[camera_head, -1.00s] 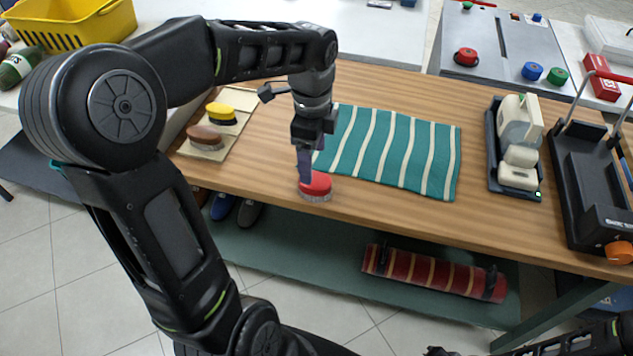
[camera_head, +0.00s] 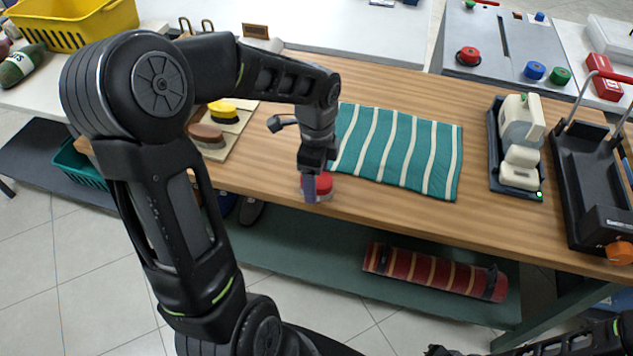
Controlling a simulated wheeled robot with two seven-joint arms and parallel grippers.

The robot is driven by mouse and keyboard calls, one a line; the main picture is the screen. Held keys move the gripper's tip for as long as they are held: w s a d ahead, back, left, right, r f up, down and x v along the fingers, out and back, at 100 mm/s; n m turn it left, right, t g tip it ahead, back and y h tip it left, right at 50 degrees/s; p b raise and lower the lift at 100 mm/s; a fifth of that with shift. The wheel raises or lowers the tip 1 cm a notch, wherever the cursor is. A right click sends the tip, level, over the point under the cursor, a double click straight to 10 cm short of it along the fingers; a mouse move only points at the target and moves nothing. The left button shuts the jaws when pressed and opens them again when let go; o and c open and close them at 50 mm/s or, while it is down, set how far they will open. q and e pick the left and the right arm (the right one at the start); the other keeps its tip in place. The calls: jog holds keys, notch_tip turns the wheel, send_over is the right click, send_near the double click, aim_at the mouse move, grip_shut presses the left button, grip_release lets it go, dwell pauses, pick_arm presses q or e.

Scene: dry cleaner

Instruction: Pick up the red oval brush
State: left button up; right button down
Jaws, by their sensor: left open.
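The red oval brush (camera_head: 325,185) lies on the wooden table (camera_head: 265,165), near its front edge and just left of the striped teal cloth. My left gripper (camera_head: 311,192) points down at the brush, with its fingers in front of the brush's left part. The fingers hide part of the brush, and I cannot tell whether they touch it. The left gripper is open. Part of my right arm shows at the bottom right, but its gripper cannot be made out.
The teal striped cloth (camera_head: 398,150) lies right of the brush. A yellow brush (camera_head: 223,112) and a brown brush (camera_head: 206,136) sit on a mat at the left. A white device in a dark tray (camera_head: 517,140) and a black rack (camera_head: 585,180) stand at the right. A rolled red rug (camera_head: 435,271) lies on the lower shelf.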

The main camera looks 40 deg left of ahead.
pick_arm(q)
jog(key=shift+f, duration=0.2)
jog(key=shift+c, duration=0.3)
jog(key=c, duration=1.4)
jog(key=shift+r, duration=0.15)
jog(key=shift+c, duration=0.2)
notch_tip(320, 180, up, 10)
jog(key=shift+f, duration=0.1)
